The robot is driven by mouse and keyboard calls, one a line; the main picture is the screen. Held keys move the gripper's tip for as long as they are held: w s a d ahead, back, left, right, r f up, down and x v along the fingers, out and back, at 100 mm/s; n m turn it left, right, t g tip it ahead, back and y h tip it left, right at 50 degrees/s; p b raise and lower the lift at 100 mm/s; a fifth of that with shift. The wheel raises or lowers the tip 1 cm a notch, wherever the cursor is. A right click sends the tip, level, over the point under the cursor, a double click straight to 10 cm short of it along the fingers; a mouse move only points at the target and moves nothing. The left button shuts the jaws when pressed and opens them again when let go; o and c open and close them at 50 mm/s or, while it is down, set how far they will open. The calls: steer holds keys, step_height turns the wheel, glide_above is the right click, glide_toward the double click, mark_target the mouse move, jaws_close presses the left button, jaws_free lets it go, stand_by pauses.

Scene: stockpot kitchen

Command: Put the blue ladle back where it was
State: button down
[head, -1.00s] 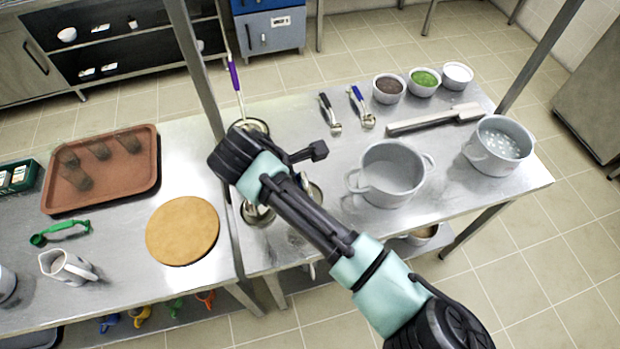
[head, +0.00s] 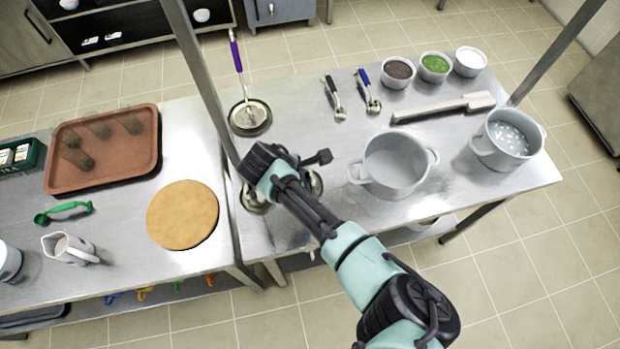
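A long-handled ladle with a blue-purple handle (head: 236,52) leans up from a round steel lidded or rimmed vessel (head: 250,118) at the table's far left; its lower end is at that vessel. A shorter steel tool with a blue handle (head: 366,88) lies on the table at the back, beside a black-handled one (head: 333,94). I cannot tell for certain which is the blue ladle. My gripper (head: 266,168) is above the left part of the steel table, nearer than the long-handled ladle and apart from it.
Round steel vessels (head: 254,200) show partly under my arm. A large grey pot (head: 394,165) stands right of it, and another pot (head: 507,139) farther right. A table post (head: 200,80) rises left of the gripper. Several bowls (head: 434,67) line the back.

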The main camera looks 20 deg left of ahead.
mark_target(309, 174)
steer(key=shift+w+f, duration=0.15)
steer(key=shift+f, duration=0.05)
steer(key=c, duration=0.8)
jaws_free()
steer(key=b+v, duration=0.2)
steer(key=v, duration=1)
steer(key=shift+r+b, duration=0.1)
steer(key=shift+b, duration=0.25)
